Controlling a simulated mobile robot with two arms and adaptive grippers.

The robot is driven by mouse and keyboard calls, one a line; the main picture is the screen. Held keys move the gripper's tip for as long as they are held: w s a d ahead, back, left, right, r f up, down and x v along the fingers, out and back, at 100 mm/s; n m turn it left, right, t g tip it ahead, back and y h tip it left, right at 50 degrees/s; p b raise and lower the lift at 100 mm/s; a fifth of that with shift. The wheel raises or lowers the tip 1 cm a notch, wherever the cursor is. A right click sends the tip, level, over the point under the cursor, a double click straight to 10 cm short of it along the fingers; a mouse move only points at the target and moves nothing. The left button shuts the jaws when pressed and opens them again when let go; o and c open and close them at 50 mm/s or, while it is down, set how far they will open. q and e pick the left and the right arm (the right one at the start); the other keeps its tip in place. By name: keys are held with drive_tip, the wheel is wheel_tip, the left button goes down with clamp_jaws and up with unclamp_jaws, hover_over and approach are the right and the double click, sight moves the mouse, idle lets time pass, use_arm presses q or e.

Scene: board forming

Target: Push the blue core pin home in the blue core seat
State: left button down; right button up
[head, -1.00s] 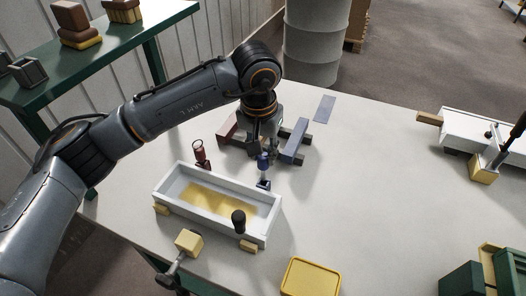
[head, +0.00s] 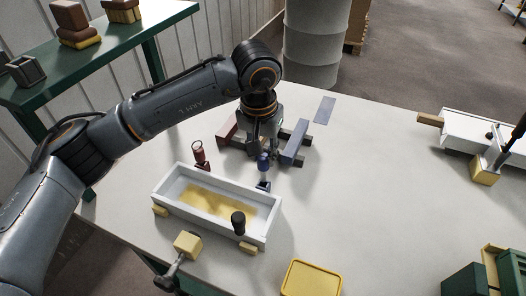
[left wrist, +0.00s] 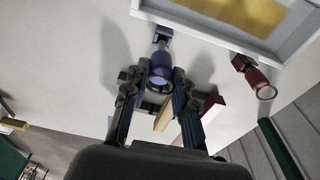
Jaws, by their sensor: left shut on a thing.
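The blue core pin (head: 262,165) stands beside the back right corner of the white mould box. It also shows in the left wrist view (left wrist: 161,68), with a pale ring at its near end. My left gripper (head: 265,146) is shut on the blue core pin; in the left wrist view its two fingers (left wrist: 158,82) lie on either side of it. The blue core seat (head: 263,186) is low at the box wall and shows beyond the pin in the left wrist view (left wrist: 162,31). How deep the pin sits is hard to tell. My right gripper is not in view.
The white mould box (head: 166,190) holds yellow material. A red core pin (head: 199,154) stands at its back left. Red and blue blocks (head: 295,142) lie behind my gripper. A yellow tray (head: 312,279) lies at the front; the table to the right is mostly clear.

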sight(263, 166)
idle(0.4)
use_arm(q)
drive_tip(key=shift+b, duration=0.3)
drive_tip(key=shift+b, duration=0.45)
idle(0.4)
drive_tip(key=shift+f+b, duration=0.3)
drive_tip(key=shift+f+b, duration=1.9)
drive_tip(key=shift+f, duration=0.1)
drive_tip(key=c, duration=1)
unclamp_jaws()
